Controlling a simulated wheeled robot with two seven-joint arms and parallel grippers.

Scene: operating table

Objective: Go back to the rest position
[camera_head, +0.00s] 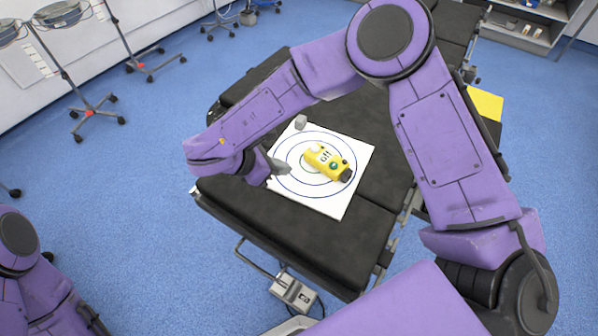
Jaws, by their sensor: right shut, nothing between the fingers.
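My right arm reaches in from the right and arches over the black operating table (265,225). Its gripper (284,170) is shut and empty, at the left edge of a white target sheet (333,205) with dark rings. A yellow bottle-like object (326,161) with a dark end lies on its side on the rings, to the right of the gripper and apart from it. My left arm shows only in part at the lower left corner; its gripper is outside the picture.
A small grey block (300,122) is at the sheet's upper left edge. A yellow sheet (485,103) is at the table's right side. A control box (292,291) hangs below the table's near end. Wheeled stands (88,112) are at the upper left. Blue floor (120,220) on the left is clear.

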